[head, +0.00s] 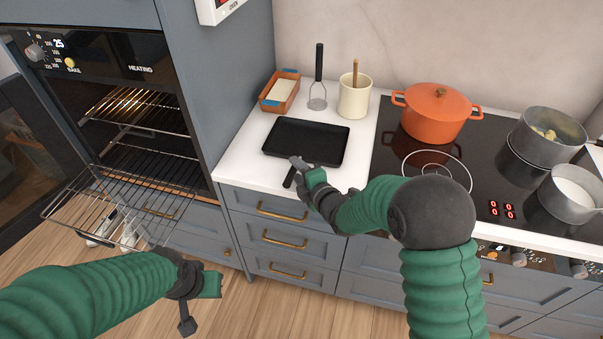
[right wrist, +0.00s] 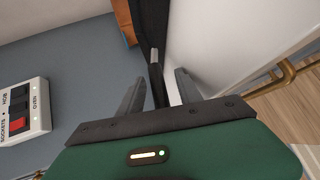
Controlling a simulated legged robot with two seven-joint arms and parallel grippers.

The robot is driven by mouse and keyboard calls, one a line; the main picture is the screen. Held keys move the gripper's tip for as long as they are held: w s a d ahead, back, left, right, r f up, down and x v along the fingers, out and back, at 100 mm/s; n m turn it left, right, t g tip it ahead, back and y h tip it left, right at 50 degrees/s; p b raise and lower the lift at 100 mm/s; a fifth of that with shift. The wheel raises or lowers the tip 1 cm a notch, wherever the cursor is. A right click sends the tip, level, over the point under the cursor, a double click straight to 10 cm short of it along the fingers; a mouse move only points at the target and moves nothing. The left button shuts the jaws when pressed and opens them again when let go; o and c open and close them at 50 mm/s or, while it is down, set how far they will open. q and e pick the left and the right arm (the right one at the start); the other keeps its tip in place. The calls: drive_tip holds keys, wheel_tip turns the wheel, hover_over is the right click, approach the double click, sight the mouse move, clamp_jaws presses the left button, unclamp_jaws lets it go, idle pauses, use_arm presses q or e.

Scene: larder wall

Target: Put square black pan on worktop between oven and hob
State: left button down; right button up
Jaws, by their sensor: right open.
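The square black pan (head: 305,140) lies flat on the white worktop (head: 240,165) between the oven (head: 140,130) and the hob (head: 400,150). Its handle (head: 289,178) points toward the worktop's front edge. My right gripper (head: 302,172) is open at the handle, near the pan's front side. In the right wrist view the dark handle (right wrist: 157,75) runs between the two spread fingers; contact cannot be told. My left gripper (head: 198,290) is low in front of the drawers, away from the pan; its jaws do not show clearly.
An orange dish (head: 268,98), a masher (head: 318,75) and a utensil pot (head: 354,97) stand behind the pan. An orange casserole (head: 436,128) and steel saucepans (head: 575,190) are on the hob. An oven rack (head: 120,215) sticks out at left.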

drive_tip(key=v, duration=0.5)
drive_tip(key=shift+s+a+r, duration=0.1)
drive_tip(key=shift+s+a, duration=0.1)
drive_tip(key=shift+a, duration=0.05)
use_arm(q)
drive_tip(key=shift+s+f, duration=0.1)
drive_tip(key=shift+f, duration=0.05)
use_arm(e)
drive_tip(key=v, duration=0.7)
drive_tip(key=shift+w+d, duration=0.2)
drive_tip(key=shift+d, duration=0.1)
drive_tip(key=s+d+f+m+g+h, duration=0.65)
drive_tip(key=s+d+m, duration=0.4)
drive_tip(key=m, duration=0.45)
use_arm(q)
drive_tip(key=shift+a, duration=0.15)
use_arm(e)
drive_tip(key=s+d+f+m+g, duration=0.1)
drive_tip(key=s+m+g, duration=0.3)
drive_tip(key=s+m, duration=0.4)
drive_tip(key=shift+s+d+f, duration=0.4)
drive_tip(key=shift+s+d, duration=0.15)
drive_tip(key=shift+s, duration=0.65)
